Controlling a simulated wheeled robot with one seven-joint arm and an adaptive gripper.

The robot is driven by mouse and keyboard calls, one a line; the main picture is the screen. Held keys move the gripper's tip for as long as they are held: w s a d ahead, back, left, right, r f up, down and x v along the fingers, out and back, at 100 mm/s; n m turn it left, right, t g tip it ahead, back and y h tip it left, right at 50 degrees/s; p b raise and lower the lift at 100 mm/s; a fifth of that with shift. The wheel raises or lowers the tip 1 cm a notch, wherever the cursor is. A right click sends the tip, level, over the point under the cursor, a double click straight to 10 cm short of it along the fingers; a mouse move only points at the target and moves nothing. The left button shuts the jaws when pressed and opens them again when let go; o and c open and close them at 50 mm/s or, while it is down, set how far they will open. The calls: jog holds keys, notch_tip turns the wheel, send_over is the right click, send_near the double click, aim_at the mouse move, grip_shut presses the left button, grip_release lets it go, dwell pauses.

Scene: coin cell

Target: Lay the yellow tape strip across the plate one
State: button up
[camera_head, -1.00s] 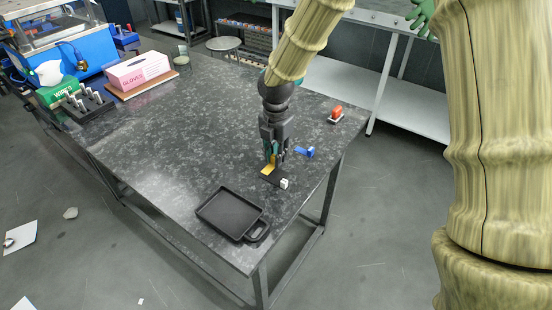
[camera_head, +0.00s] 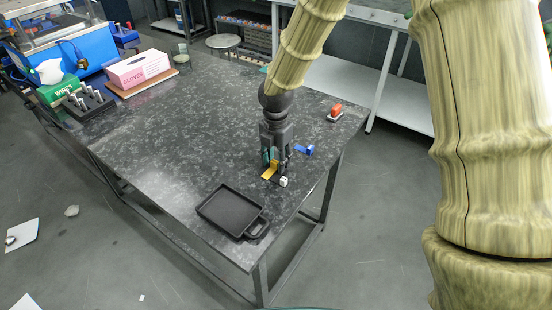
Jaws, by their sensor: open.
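The yellow tape strip (camera_head: 269,173) is at the right front part of the table, at my gripper's fingertips. My gripper (camera_head: 277,163) points down and is open. It partly hides the strip, and I cannot tell whether the fingers touch it. A small dark flat plate (camera_head: 275,181) lies under or right beside the strip, with a small white block (camera_head: 284,182) at its right end. I see no label that marks it as plate one. A blue piece (camera_head: 304,150) lies just right of my gripper.
A black tray with a handle (camera_head: 226,211) lies at the front of the dark speckled table (camera_head: 180,130). A red-orange item (camera_head: 336,111) is near the right edge. A pink glove box (camera_head: 138,70) and a black rack (camera_head: 88,104) stand at the far left. The table's middle is clear.

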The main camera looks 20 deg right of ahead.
jog(key=shift+r, duration=0.1)
notch_tip(320, 180, up, 12)
jog(key=b, duration=0.2)
dwell(0.5)
